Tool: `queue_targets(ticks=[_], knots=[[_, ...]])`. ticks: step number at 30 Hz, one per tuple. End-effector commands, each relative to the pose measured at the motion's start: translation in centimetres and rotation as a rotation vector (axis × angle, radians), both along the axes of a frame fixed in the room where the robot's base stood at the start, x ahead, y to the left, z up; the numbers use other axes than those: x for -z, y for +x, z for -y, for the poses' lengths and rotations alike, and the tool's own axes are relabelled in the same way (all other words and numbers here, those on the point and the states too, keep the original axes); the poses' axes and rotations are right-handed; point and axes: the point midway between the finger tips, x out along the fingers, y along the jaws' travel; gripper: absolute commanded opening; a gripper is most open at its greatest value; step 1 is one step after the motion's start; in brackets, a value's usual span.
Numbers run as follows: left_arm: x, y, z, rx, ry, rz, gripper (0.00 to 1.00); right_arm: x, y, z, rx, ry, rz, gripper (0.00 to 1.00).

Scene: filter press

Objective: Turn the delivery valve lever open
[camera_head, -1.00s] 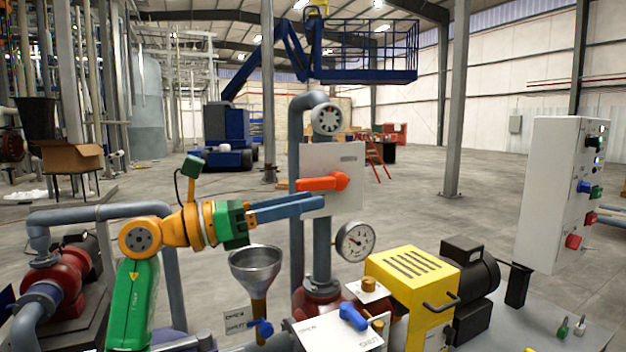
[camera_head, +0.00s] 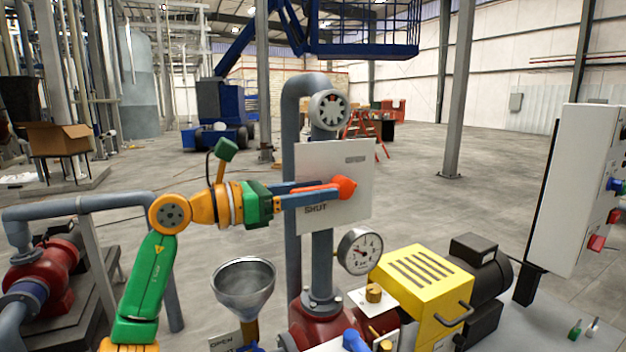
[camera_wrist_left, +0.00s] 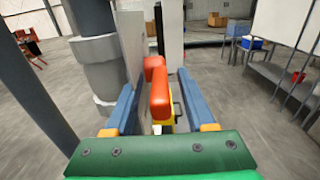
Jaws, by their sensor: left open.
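The delivery valve lever (camera_head: 345,188) is orange-red and sits on a white plate (camera_head: 358,157) fixed to the grey vertical pipe. It lies about level, its handle pointing left, close to the plate's word SHUT. My left gripper (camera_head: 328,191) comes in from the left with its blue fingers along the handle. In the left wrist view the lever (camera_wrist_left: 157,88) stands between the two open fingers, with a gap visible on each side. The left finger is near the plate's edge. My right gripper is not in view.
A steel funnel (camera_head: 243,283) stands below my left arm. A pressure gauge (camera_head: 360,250) sits below the plate. A yellow pump housing (camera_head: 425,290) and a grey control box (camera_head: 575,190) are to the right. A blue-handled valve (camera_head: 354,341) is at the bottom.

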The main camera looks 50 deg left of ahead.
Motion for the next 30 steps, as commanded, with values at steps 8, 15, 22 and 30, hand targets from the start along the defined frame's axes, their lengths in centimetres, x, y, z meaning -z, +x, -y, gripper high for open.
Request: queue_targets(ticks=[8, 15, 22, 30], knots=[[0.10, 0.05, 0.01, 0.000, 0.000, 0.001, 0.36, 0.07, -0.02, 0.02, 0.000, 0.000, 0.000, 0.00], [0.10, 0.04, 0.02, 0.000, 0.000, 0.000, 0.00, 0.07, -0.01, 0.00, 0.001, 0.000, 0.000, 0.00], [0.10, 0.03, 0.03, 0.001, 0.000, 0.000, 0.00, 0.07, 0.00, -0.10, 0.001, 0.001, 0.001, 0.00], [0.11, 0.03, 0.03, 0.001, 0.000, -0.001, 0.00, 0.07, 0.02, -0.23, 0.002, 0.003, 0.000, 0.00]])
